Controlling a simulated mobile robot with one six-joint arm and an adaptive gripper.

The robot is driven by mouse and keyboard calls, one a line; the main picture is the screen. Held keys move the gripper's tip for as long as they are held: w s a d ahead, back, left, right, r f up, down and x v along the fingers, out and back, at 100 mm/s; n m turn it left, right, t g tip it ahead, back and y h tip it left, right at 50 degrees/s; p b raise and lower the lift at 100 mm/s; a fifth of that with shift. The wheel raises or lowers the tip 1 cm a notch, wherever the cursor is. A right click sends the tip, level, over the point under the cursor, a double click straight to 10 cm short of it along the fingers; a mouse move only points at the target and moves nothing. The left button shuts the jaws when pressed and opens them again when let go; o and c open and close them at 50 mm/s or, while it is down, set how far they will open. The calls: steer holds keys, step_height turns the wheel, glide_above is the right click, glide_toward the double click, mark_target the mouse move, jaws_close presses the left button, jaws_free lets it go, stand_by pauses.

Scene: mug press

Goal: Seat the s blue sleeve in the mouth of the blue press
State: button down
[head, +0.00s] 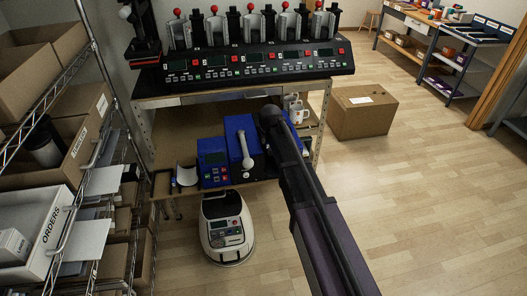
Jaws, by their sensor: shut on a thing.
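The blue press (214,158) stands on the low bench in the head view, with a small screen and buttons on its front. A pale lever (246,150) rises at its right side. A pale curved piece with dark ends (186,176) is at the press's left; I cannot tell whether this is its mouth. My arm reaches in from the bottom right and covers the right end of the press. My gripper is hidden, so its hold and its distance from the press do not show. I cannot make out the s blue sleeve.
A black row of presses with red knobs (245,62) stands on the upper bench. White mugs (297,110) are behind my arm. A wire rack with boxes and an ORDERS bin (50,232) lines the left.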

steer(key=shift+s+a+f+b, duration=0.1)
steer(key=shift+a+f+b, duration=0.25)
steer(key=shift+f, duration=0.15)
steer(key=shift+a+f+b, duration=0.2)
steer(key=shift+f+b, duration=0.1)
steer(key=shift+f, duration=0.4)
step_height(320, 180, down, 13)
steer(key=b, duration=1.3)
steer(key=shift+b, duration=0.3)
stand_by(0.5)
stand_by(0.4)
jaws_free()
stand_by(0.4)
steer(key=shift+r, duration=0.15)
stand_by(0.7)
step_height(320, 180, up, 8)
steer(key=p, duration=0.8)
steer(key=shift+f, duration=0.2)
stand_by(0.9)
